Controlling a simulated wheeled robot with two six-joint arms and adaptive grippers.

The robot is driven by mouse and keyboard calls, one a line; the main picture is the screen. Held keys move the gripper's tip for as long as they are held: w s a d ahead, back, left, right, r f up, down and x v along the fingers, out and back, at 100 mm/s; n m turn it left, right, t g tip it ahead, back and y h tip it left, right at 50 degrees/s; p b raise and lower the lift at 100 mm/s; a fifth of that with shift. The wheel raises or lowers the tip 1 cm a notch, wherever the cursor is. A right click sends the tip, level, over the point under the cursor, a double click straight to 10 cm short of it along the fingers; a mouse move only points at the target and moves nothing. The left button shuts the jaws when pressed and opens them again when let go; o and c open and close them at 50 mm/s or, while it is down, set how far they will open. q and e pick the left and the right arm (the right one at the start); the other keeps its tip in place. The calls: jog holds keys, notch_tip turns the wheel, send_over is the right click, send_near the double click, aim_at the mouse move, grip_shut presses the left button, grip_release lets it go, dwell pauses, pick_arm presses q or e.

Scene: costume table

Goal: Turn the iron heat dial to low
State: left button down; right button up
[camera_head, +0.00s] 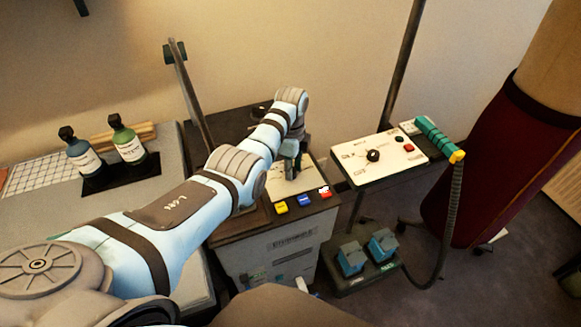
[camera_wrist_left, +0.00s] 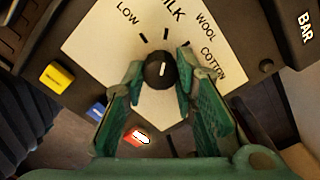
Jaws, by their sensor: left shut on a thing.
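The iron heat dial (camera_wrist_left: 160,71) is a round black knob with a white pointer mark, on a pale panel (camera_wrist_left: 90,50). The labels LOW, SILK (partly cut off), WOOL and COTTON are printed around it. The white mark points up, roughly toward the SILK side and slightly right, clear of LOW. My left gripper (camera_wrist_left: 160,75) is shut on the dial, with a green fingertip on each side. In the head view my left gripper (camera_head: 291,166) is over the panel (camera_head: 309,175) and hides the dial. My right gripper is not in view.
Yellow (camera_head: 281,207), blue (camera_head: 304,201) and red (camera_head: 324,191) buttons line the front edge. A second panel (camera_head: 345,150) with a black knob (camera_head: 373,156) stands right, near a green handle (camera_head: 437,138) with a hose. Two bottles stand on a black tray (camera_head: 105,184) at left.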

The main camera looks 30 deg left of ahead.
pick_arm(q)
jog(key=shift+s+f, duration=0.2)
dwell(0.6)
jog(key=shift+n+p, duration=0.3)
jog(key=shift+n, duration=0.2)
jog(key=shift+n+p, duration=0.5)
jog(key=shift+n, duration=0.4)
jog(key=shift+n+p, duration=0.3)
jog(key=shift+n, duration=2.3)
jog(key=c, duration=1.3)
grip_release()
jog(key=shift+w, duration=0.15)
